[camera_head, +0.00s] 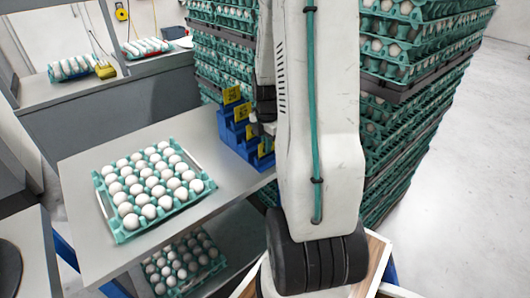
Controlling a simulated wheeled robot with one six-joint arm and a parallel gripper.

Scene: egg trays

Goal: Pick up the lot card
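Several yellow cards stand in a blue stepped holder (231,136) at the right edge of the grey table. One yellow card (231,95) is at the back and another (242,112) is just in front of it. A further yellow card (265,148) is at the front, partly covered by my arm. I cannot tell which one is the lot card. My gripper (257,129) is at the right side of the holder, close to the cards. Most of it is hidden behind my white arm, so its fingers and any contact with a card are unclear.
A green tray (124,235) of white eggs lies on the grey table (85,262), with another egg tray (160,291) below. Tall stacks of egg trays (222,55) stand behind the holder and to the right (420,95). Open floor (490,150) is at the far right.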

